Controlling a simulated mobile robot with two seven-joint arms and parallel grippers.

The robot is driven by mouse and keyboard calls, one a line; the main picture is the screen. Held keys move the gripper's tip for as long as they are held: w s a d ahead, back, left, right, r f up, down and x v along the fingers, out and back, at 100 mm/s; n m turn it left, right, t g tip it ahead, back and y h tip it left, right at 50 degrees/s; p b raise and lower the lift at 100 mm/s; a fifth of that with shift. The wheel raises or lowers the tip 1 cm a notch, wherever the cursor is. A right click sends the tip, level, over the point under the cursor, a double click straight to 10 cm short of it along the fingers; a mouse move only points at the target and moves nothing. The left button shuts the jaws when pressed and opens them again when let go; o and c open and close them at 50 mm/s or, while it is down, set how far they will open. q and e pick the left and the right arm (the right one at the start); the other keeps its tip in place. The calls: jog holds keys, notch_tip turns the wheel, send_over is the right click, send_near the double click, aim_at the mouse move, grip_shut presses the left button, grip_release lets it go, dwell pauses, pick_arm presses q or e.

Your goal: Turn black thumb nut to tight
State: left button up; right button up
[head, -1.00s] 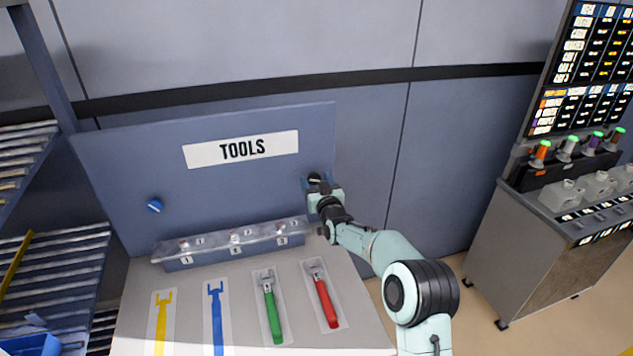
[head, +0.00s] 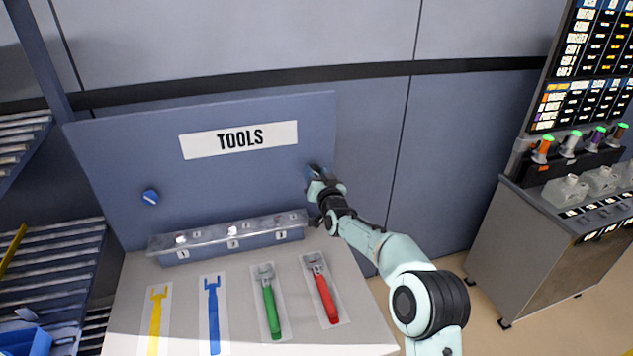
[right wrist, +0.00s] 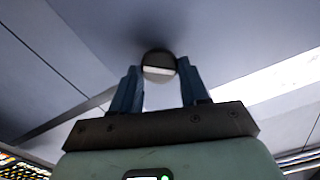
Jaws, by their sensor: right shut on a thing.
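The black thumb nut (right wrist: 158,66) sits on the blue-grey tool board, between the two blue fingers of my right gripper (right wrist: 160,88) in the right wrist view. It shows a dark round body with a pale band across it. In the head view my right gripper (head: 314,172) is at the right side of the board and hides the nut. The gripper is shut on the nut. My left gripper is not in view.
The TOOLS board (head: 110,165) has a blue knob (head: 150,197) at left. Below are a clear-covered rack (head: 232,238) and a bench (head: 185,280) with yellow, blue, green and red tools. Shelves (head: 50,260) stand left, a grey cabinet (head: 520,250) right.

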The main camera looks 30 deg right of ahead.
jog(key=m+b, duration=0.3)
jog(key=m, duration=0.1)
jog(key=shift+f, duration=0.15)
jog(key=m+b, duration=0.2)
jog(key=m, duration=0.1)
jog(key=shift+d+m+b, duration=0.1)
jog(key=shift+m+b, duration=0.7)
jog(key=shift+m, duration=0.3)
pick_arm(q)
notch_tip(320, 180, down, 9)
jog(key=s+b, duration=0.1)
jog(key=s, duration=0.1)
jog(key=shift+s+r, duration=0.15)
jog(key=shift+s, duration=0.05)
pick_arm(e)
jog(key=shift+m, duration=1.5)
jog(key=o, duration=1)
jog(key=shift+s, duration=0.1)
